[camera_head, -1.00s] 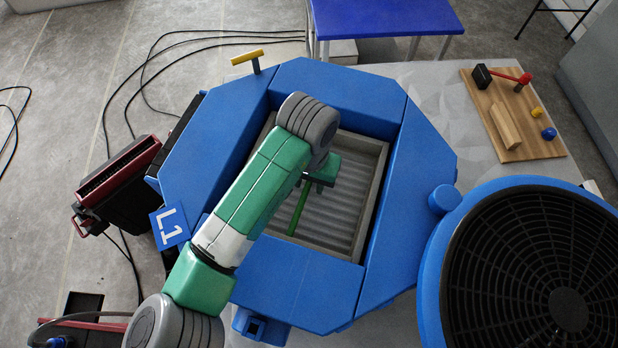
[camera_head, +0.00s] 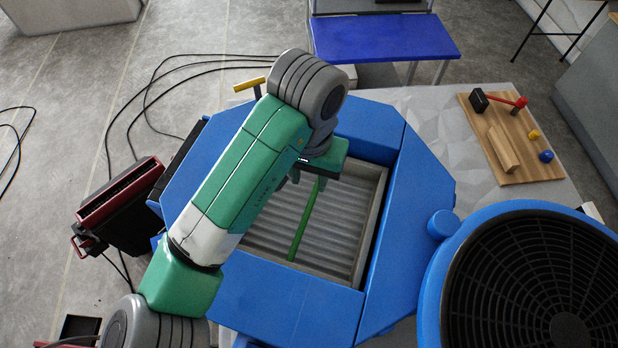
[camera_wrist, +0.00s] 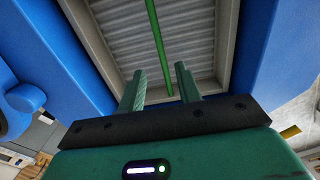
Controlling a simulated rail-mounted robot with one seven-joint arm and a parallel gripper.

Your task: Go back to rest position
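My gripper (camera_wrist: 160,80) is open, with its two green fingers apart and nothing between them that I can see gripped. In the head view, my gripper (camera_head: 309,178) hangs over the upper part of the blue octagonal frame's (camera_head: 410,190) square opening. A thin green stick (camera_head: 304,228) is in the opening, over the grey ridged bottom (camera_head: 335,225). It also shows in the wrist view (camera_wrist: 158,40), with its near end seen between the fingers but beyond them. My arm hides the left side of the opening. The stick's far contact cannot be judged.
A yellow-topped handle (camera_head: 249,84) stands at the frame's upper left edge. A large blue-rimmed black fan grille (camera_head: 540,275) is at lower right. A wooden board (camera_head: 512,150) with small tools lies at right. A blue table (camera_head: 385,38) stands behind, and a red-black case (camera_head: 117,205) at left.

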